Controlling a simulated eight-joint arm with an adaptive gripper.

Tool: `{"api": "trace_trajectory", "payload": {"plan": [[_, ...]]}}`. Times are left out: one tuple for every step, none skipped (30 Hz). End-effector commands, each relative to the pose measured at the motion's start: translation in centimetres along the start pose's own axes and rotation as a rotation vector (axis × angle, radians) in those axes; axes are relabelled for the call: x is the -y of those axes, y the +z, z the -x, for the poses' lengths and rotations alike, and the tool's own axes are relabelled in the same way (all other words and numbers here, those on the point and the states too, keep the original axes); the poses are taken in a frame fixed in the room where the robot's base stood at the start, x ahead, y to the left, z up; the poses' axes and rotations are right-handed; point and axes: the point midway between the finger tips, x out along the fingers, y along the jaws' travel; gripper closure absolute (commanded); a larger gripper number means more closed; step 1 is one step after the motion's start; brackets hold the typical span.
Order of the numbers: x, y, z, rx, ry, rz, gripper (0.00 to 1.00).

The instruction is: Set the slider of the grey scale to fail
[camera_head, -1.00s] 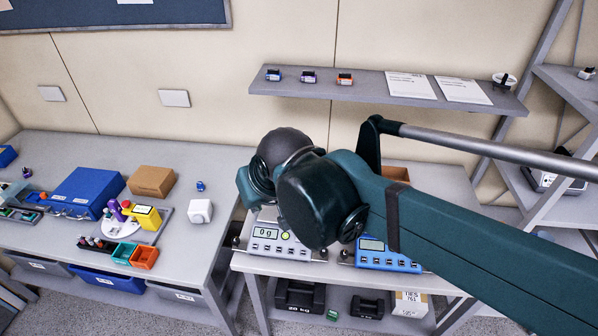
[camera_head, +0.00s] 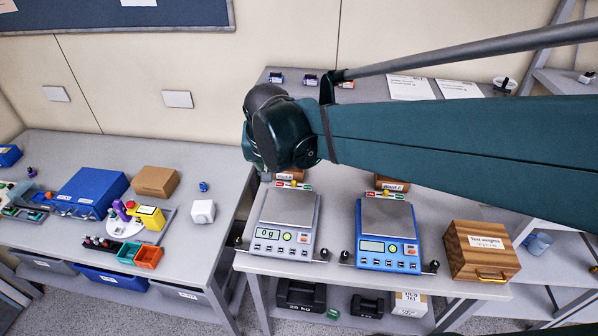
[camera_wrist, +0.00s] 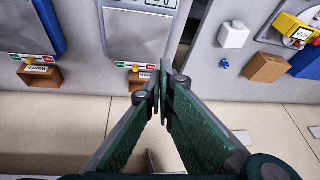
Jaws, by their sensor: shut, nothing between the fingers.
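The grey scale (camera_head: 287,222) stands on the right table, its display reading 0 g. Its slider strip (camera_head: 293,185), with coloured labels, is at its back edge. In the wrist view the strip (camera_wrist: 135,65) shows a green label at the left end and a red one at the right. In the head view my arm hides the fingers.
A blue scale (camera_head: 388,232) with its own strip stands to the right. Small wooden holders (camera_wrist: 140,85) sit behind both scales. A wooden test-weights box (camera_head: 480,250) is farther right. Black knobs flank the scales. The left table (camera_head: 190,235) holds boxes and a white cube.

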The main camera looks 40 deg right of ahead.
Motion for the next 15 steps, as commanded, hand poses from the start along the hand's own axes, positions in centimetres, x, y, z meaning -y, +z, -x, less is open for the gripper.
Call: {"api": "trace_trajectory", "payload": {"plan": [[-0.1, -0.7, -0.3, 0.004, 0.01, -0.021, 1.0], [-0.2, -1.0, -0.4, 0.007, 0.016, -0.034, 1.0], [-0.3, -1.4, -0.7, 0.009, 0.024, -0.052, 1.0], [-0.4, -1.7, -0.9, 0.011, 0.03, -0.065, 1.0], [-0.6, -2.0, -1.1, 0.013, 0.037, -0.078, 1.0], [-0.7, -2.4, -1.4, 0.016, 0.045, -0.097, 1.0], [-0.8, -2.7, -1.6, 0.019, 0.052, -0.11, 1.0], [-1.0, -3.0, -1.8, 0.021, 0.058, -0.125, 1.0], [-1.1, -3.4, -2.1, 0.023, 0.066, -0.142, 1.0], [-1.2, -3.7, -2.4, 0.024, 0.072, -0.156, 1.0], [-1.3, -3.9, -2.6, 0.026, 0.078, -0.169, 1.0], [-1.5, -4.3, -2.9, 0.029, 0.087, -0.187, 1.0], [-1.6, -4.6, -3.1, 0.031, 0.094, -0.201, 1.0], [-1.8, -4.9, -3.3, 0.032, 0.1, -0.213, 1.0], [-1.9, -5.3, -3.6, 0.033, 0.109, -0.233, 1.0]]}}
